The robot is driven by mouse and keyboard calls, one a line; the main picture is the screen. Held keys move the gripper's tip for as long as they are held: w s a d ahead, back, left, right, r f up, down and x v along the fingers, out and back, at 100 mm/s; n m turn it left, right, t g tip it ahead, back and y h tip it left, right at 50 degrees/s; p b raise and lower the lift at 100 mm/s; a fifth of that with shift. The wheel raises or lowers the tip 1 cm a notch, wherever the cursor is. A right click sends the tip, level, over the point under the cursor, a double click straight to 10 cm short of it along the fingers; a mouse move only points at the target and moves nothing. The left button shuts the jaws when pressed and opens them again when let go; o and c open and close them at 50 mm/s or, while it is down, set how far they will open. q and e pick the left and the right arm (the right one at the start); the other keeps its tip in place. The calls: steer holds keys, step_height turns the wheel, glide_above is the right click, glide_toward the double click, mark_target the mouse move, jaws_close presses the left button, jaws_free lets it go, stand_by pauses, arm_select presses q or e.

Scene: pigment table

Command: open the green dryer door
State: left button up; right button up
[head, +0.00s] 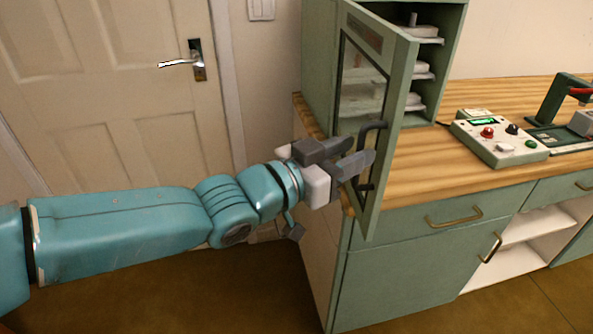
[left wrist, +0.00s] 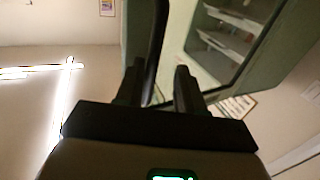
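The green dryer (head: 318,60) stands at the back of the wooden counter. Its green door (head: 393,110), with a glass pane, stands open and swung out towards me, showing shelves inside. The dark door handle (head: 380,128) is on the door's outer face; it also shows as a black bar in the left wrist view (left wrist: 157,40). My left gripper (head: 355,155) is at the handle with its fingers apart. In the left wrist view the bar runs between the fingers (left wrist: 160,88), close to the left one, with a gap to the right one. My right gripper is not in view.
White trays (head: 417,70) sit on the dryer's shelves. A control box (head: 497,150) with knobs and a press-like device (head: 560,110) stand on the counter (head: 440,165) to the right. Drawers and cupboards are below. A room door (head: 110,90) is behind my left arm.

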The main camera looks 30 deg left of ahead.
arm_select(q)
steer(key=p+v, duration=0.1)
steer(key=v, duration=1.5)
steer(key=shift+p, duration=0.3)
steer(key=shift+s, duration=0.1)
